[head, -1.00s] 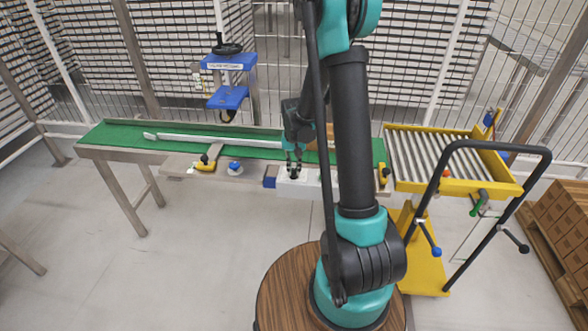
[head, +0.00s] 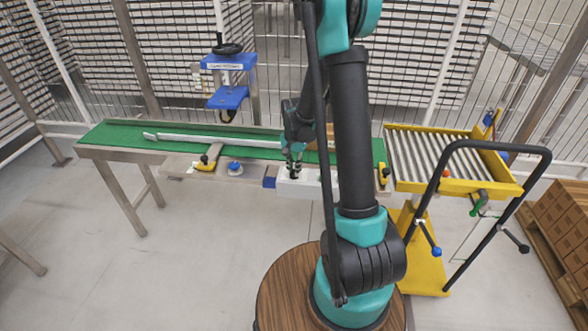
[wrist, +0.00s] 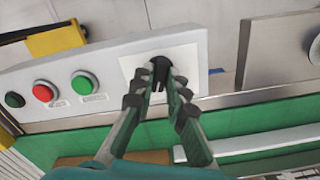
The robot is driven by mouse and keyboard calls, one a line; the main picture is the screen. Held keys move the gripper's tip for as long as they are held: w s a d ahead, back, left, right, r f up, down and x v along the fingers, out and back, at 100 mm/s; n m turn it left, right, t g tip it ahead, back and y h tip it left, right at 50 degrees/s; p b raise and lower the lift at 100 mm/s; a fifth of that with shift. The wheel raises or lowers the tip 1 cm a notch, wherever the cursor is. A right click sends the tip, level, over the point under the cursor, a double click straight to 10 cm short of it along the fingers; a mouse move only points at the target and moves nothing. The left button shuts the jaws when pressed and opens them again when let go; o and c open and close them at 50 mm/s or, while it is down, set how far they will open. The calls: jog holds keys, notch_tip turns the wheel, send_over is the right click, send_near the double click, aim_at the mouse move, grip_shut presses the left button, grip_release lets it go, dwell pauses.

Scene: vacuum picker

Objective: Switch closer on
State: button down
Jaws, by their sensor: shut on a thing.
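A pale control box (wrist: 110,65) fills the upper left of the wrist view. It carries a black rotary knob (wrist: 159,64) on a white plate, which I take for the closer's switch. My gripper (wrist: 164,80) has its fingertips closed around the sides of this knob. The fingers hide part of the knob, so I cannot tell its position. In the head view the box (head: 308,184) sits on the front edge of the conveyor, with my gripper (head: 295,172) coming down on it from above.
A green button (wrist: 85,83), a red button (wrist: 44,91) and a black button (wrist: 14,100) sit left of the knob. The green conveyor belt (head: 100,135) runs behind the box. A blue clamp-like device (head: 228,97) stands behind it. A yellow roller table (head: 455,187) stands to the right.

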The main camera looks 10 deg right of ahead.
jog(key=c, duration=1.5)
grip_release()
jog(key=shift+c, duration=0.2)
notch_tip(320, 180, up, 12)
jog(key=s+d+f+n+t, duration=0.1)
jog(key=s+n, duration=0.3)
jog(key=s, duration=0.7)
jog(key=s+d+f+n+t, duration=0.2)
jog(key=s+d+n+t, duration=0.1)
jog(key=s, duration=0.8)
jog(key=shift+s+n, duration=0.15)
jog(key=shift+n, duration=0.45)
